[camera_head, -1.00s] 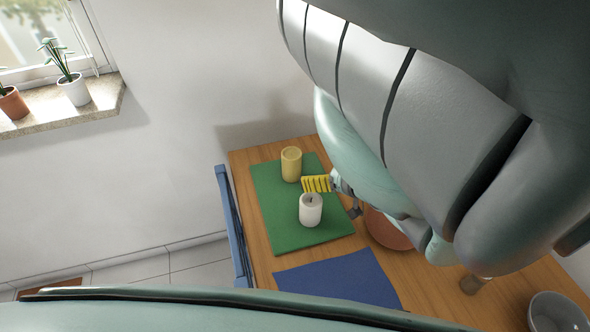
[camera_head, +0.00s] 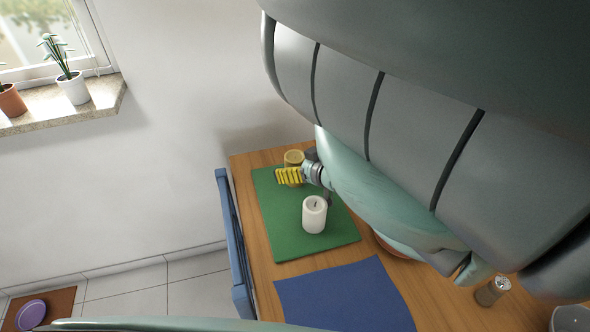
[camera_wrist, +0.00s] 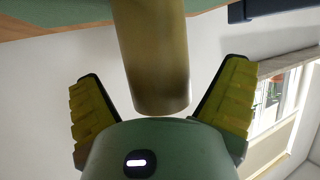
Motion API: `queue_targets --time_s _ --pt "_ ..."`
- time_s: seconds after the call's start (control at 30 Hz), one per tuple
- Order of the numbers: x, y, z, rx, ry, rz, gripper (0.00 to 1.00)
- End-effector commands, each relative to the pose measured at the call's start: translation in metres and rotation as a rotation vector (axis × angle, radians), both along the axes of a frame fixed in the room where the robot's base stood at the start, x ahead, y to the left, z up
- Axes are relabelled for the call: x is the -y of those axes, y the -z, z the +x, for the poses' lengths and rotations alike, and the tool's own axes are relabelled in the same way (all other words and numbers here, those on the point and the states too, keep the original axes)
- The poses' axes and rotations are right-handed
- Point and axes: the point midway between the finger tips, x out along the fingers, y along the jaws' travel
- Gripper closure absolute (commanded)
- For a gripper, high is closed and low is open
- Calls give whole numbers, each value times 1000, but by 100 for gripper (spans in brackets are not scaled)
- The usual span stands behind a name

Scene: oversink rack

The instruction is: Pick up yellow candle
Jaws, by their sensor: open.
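The yellow candle (camera_head: 293,158) stands at the back of the green mat (camera_head: 290,237) in the head view, partly hidden behind my gripper. My gripper (camera_head: 289,176) is open, with its yellow fingers at the near side of the candle. In the wrist view the candle (camera_wrist: 152,60) fills the upper middle, and the gripper (camera_wrist: 165,100) has one finger on each side of it, with gaps between. The candle shows upside down there, its end reaching into the space between the fingers.
A white candle (camera_head: 314,214) stands upright on the same mat, just in front of my gripper. A blue mat (camera_head: 345,297) lies nearer on the wooden table (camera_head: 258,290). A pepper mill-like item (camera_head: 492,290) and a bowl (camera_head: 570,318) are at the right. Wall borders the back.

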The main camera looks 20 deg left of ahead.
Motion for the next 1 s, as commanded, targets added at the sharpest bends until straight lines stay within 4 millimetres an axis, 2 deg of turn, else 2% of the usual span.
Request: queue_targets --time_s 0.37,1.0 --pt "-4 2 4 3 2 -2 4" --pt "-4 2 4 1 2 -2 69"
